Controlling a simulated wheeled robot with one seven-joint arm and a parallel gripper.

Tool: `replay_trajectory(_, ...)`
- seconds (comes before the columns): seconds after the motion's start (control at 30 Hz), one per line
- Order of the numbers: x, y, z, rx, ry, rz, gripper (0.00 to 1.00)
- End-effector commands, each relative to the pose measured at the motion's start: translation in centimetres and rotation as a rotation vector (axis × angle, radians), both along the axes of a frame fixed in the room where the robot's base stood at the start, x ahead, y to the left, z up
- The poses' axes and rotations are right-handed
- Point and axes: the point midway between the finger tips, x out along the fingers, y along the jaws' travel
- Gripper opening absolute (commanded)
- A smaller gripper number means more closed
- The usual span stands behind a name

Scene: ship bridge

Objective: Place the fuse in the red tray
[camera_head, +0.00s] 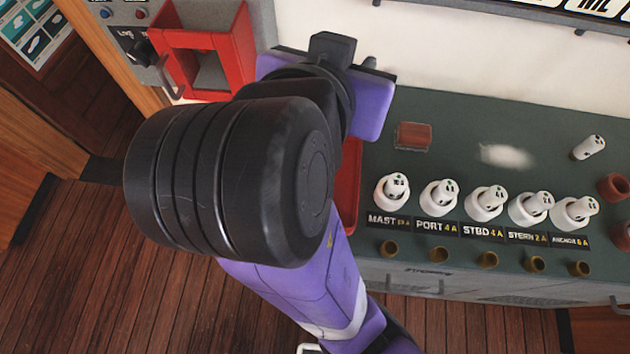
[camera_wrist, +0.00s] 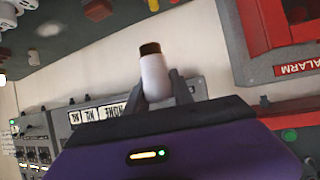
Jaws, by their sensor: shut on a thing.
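In the wrist view my gripper (camera_wrist: 164,90) is shut on a white fuse (camera_wrist: 154,74) with a dark brown and gold end cap. The fuse stands out from between the fingers, clear of any surface there. In the head view my arm and wrist hide the fingers and the held fuse. The red tray (camera_head: 348,188) shows only as a narrow red strip at the left end of the green console top, mostly hidden behind my arm. I cannot tell how high the fuse is above the tray.
Several white fuses stand in a row of labelled sockets, including the MAST one (camera_head: 393,192). Another loose fuse (camera_head: 588,147) is at the back right. A reddish block (camera_head: 413,135) lies right of my wrist. A red wall box (camera_head: 207,50) is at upper left.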

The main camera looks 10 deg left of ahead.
Motion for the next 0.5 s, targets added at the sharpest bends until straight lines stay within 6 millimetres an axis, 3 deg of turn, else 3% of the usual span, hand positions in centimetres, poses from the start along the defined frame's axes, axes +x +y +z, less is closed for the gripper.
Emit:
replay_trajectory(0.17, -0.4, 0.5, -1.8, -0.005, 0.003, 0.018, 0.00)
replay_trajectory(0.5, -0.4, 0.4, -10.0, -0.008, 0.005, 0.017, 0.00)
